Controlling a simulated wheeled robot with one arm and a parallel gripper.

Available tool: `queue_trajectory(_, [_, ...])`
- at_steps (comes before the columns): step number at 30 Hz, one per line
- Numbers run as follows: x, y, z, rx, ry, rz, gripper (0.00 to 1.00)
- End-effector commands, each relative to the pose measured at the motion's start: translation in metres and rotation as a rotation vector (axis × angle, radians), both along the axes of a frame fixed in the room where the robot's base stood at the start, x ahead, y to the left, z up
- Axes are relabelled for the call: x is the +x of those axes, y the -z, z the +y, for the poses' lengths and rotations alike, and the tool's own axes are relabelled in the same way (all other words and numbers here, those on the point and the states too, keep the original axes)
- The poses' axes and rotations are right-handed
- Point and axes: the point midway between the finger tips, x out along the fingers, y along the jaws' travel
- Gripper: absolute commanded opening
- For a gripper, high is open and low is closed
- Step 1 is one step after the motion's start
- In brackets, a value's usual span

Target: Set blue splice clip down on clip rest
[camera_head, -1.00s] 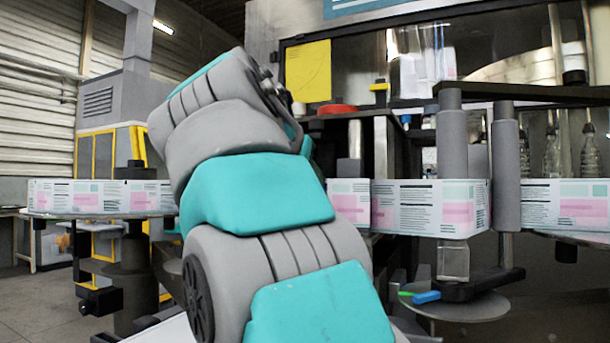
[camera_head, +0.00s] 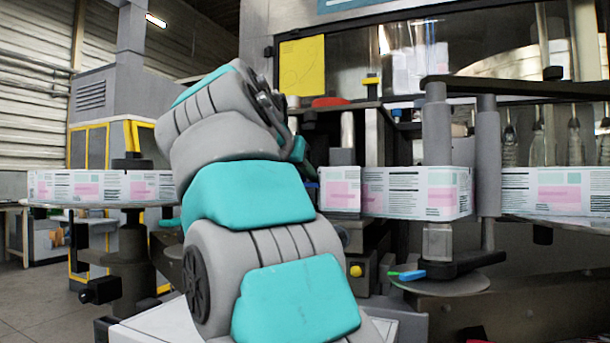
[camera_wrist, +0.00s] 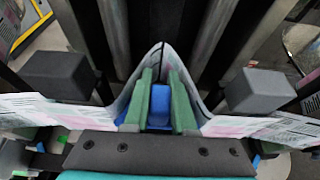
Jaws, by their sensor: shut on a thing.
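My gripper (camera_wrist: 160,82) shows in the wrist view with its two green fingers shut on the blue splice clip (camera_wrist: 159,106). The clip sits between the fingers, close to the dark palm. A white printed web (camera_wrist: 228,125) spreads to both sides and rises to a narrow peak around the fingers; I cannot tell whether they touch it. In the head view my arm hides the gripper and the held clip. I cannot make out the clip rest for certain in either view.
Grey blocks stand left (camera_wrist: 55,76) and right (camera_wrist: 262,91) of the fingers in the wrist view. In the head view, the labelled web (camera_head: 415,192) runs past grey rollers (camera_head: 437,130). A blue-and-green piece (camera_head: 408,275) lies near a round disc (camera_head: 450,284).

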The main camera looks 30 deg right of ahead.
Motion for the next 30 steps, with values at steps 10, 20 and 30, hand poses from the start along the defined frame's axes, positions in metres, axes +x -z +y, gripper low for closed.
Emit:
queue_trajectory(10, [-0.0017, -0.0030, 0.0004, -0.001, 0.000, -0.002, 0.00])
queue_trajectory(20, [-0.0021, -0.0008, 0.0010, 0.002, 0.000, -0.002, 0.00])
queue_trajectory(30, [-0.0020, 0.0020, 0.0009, 0.001, 0.001, -0.001, 0.00])
